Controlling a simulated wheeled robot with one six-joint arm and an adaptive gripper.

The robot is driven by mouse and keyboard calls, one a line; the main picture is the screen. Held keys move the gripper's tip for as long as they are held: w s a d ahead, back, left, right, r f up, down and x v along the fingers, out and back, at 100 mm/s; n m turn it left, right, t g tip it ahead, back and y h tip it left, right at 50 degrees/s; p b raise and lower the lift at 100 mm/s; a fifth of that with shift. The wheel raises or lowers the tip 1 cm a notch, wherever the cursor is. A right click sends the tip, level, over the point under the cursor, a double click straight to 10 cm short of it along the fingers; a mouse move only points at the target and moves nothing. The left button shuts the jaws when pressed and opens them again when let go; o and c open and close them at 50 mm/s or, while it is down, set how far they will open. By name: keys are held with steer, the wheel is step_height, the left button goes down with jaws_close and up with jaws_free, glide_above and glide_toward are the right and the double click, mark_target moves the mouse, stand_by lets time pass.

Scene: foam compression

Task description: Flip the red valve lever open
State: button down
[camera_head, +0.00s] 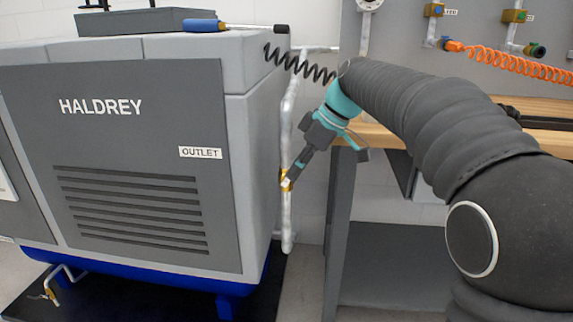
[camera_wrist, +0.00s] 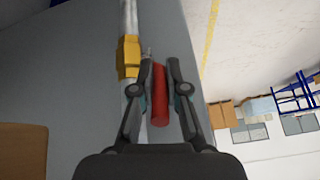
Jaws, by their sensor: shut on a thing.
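The red valve lever (camera_wrist: 160,95) lies between the two fingers of my gripper (camera_wrist: 161,72) in the wrist view, and the fingers are shut on it. The brass valve body (camera_wrist: 129,56) sits on the pale pipe just left of the fingers. The lever lies roughly in line with the pipe in that view. In the head view my gripper (camera_head: 295,176) reaches down and left to the brass valve (camera_head: 286,180) on the vertical pipe beside the compressor. The lever itself is hidden there by the gripper.
The grey HALDREY compressor (camera_head: 150,150) with an OUTLET label stands left of the pipe (camera_head: 288,222). A wooden-topped bench (camera_head: 375,134) is to the right, behind my arm. A blue-handled screwdriver (camera_head: 207,25) lies on the compressor. A black coiled hose (camera_head: 300,65) hangs above the gripper.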

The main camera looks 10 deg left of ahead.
steer(key=shift+a, duration=0.1)
stand_by(0.3)
steer(key=c, duration=1.2)
jaws_free()
steer(key=shift+v, duration=4)
